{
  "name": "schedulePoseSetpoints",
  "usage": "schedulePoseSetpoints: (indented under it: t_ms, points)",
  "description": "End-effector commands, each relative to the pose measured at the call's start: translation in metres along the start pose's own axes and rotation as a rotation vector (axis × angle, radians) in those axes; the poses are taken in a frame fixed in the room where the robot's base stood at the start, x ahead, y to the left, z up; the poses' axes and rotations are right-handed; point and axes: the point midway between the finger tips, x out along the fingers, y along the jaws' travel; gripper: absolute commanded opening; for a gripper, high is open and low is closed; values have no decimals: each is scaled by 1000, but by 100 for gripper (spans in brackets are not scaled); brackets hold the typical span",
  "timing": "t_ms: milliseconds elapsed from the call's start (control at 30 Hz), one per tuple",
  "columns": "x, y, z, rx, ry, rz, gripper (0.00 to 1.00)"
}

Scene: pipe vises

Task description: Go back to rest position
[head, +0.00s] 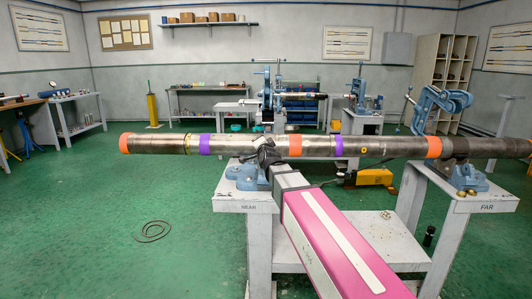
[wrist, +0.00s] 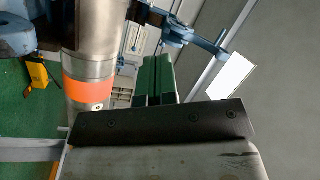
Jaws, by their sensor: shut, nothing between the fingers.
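A long steel pipe (head: 220,144) with orange and purple bands lies level across the NEAR stand (head: 244,203) and the FAR stand (head: 480,200). My gripper (head: 266,152) is at the pipe's near side, above the NEAR stand, at the end of my pink arm. In the wrist view my dark green fingers (wrist: 155,66) are together with nothing between them. The pipe (wrist: 92,35) with an orange band (wrist: 88,90) is just left of them. Whether the gripper touches the pipe is unclear. A blue vise base (head: 250,175) under the pipe is partly hidden by my gripper.
A blue vise yoke (head: 440,108) rises at the FAR stand. A low shelf (head: 372,240) joins the stands. A yellow tool (head: 373,177) shows behind it. A coiled cable (head: 152,231) lies on the green floor, otherwise mostly clear at left.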

Motion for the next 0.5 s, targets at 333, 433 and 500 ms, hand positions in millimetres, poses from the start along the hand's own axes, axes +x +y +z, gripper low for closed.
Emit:
schedulePoseSetpoints:
  t_ms: [333, 433, 500]
  points:
    - [-107, 198, 52, -361, -496, 465, 0]
    - [-151, 245, 62, -436, -657, 584, 0]
    - [-186, 275, 67, -480, -774, 662, 0]
